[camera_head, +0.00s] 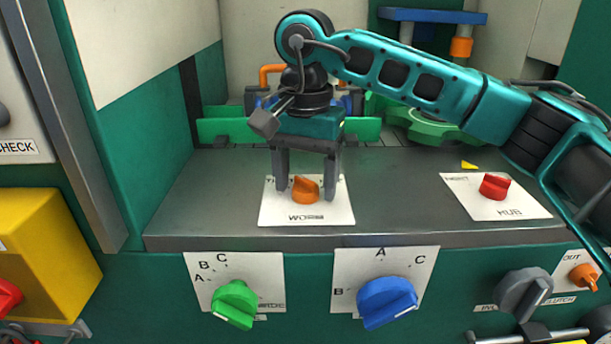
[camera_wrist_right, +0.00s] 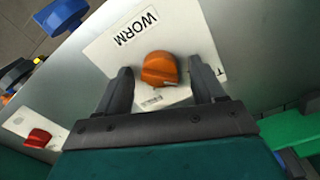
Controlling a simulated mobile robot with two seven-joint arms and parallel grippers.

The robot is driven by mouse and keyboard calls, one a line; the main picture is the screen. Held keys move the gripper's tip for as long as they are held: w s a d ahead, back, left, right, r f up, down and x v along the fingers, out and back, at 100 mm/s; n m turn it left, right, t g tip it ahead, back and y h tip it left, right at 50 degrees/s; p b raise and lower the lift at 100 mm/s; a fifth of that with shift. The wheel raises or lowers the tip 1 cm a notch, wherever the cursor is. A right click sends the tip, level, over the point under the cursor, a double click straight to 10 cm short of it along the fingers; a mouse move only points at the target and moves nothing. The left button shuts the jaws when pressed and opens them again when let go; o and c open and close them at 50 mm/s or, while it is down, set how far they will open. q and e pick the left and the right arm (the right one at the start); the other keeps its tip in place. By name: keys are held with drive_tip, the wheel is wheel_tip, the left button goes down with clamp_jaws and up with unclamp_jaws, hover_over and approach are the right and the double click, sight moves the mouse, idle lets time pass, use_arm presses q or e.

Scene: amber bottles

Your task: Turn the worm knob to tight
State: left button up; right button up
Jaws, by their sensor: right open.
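The worm knob (camera_head: 306,189) is orange and sits on a white plate (camera_head: 290,214) on the grey ledge. In the right wrist view the orange knob (camera_wrist_right: 159,69) shows beside the printed word WORM on its plate (camera_wrist_right: 110,45). My right gripper (camera_head: 308,192) points down over the plate with its fingers apart, one on each side of the knob. In the right wrist view the open fingers (camera_wrist_right: 160,80) have visible gaps to the knob. The plate's position marks are mostly hidden by the gripper. My left gripper is not in view.
A red knob (camera_head: 494,186) on a HUB plate stands to the right on the ledge. Below, the front panel carries a green knob (camera_head: 234,304), a blue knob (camera_head: 387,302) and a grey knob (camera_head: 523,294). Green machine parts (camera_head: 226,128) stand behind the ledge.

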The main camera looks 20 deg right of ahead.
sight(306, 179)
use_arm(q)
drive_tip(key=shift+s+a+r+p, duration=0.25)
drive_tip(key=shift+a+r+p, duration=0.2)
drive_tip(key=shift+p, duration=0.55)
use_arm(e)
wheel_tip(306, 179, up, 13)
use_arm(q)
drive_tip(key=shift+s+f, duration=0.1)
use_arm(e)
drive_tip(key=shift+f, duration=0.1)
